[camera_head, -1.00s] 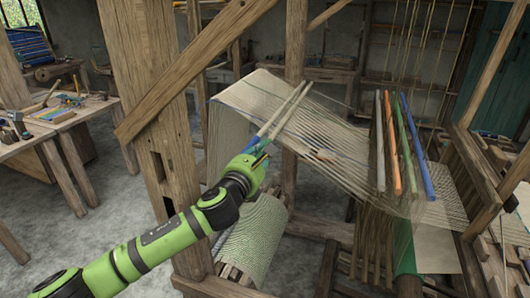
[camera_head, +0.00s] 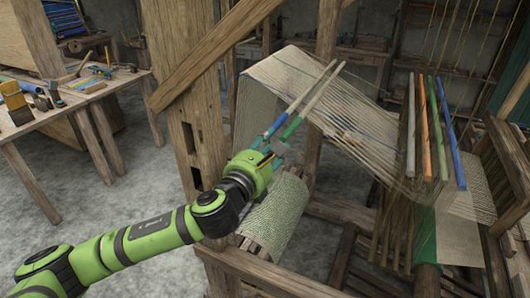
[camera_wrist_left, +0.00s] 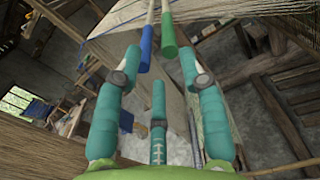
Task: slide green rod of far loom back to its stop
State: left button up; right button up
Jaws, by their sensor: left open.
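Two long pale rods lie side by side across the sloping warp in the head view, their lower ends coloured. One is the green-ended rod (camera_head: 292,127); the other is the blue-ended rod (camera_head: 274,126). My left gripper (camera_head: 273,156) is open just below these ends, with nothing visibly held. In the left wrist view the green end (camera_wrist_left: 169,42) and blue end (camera_wrist_left: 145,48) lie ahead, between the outer fingertips of the left gripper (camera_wrist_left: 160,62). The exact gap to them is hard to judge. My right gripper is not in view.
A thick wooden post (camera_head: 192,110) stands left of the rods, with a diagonal brace (camera_head: 215,55). A cloth roll (camera_head: 272,218) lies below my gripper. Several coloured rods, including another green one (camera_head: 437,125), stand at right. A workbench (camera_head: 75,100) stands at left.

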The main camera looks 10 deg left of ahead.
pick_arm(q)
jog(key=shift+v, duration=1.55)
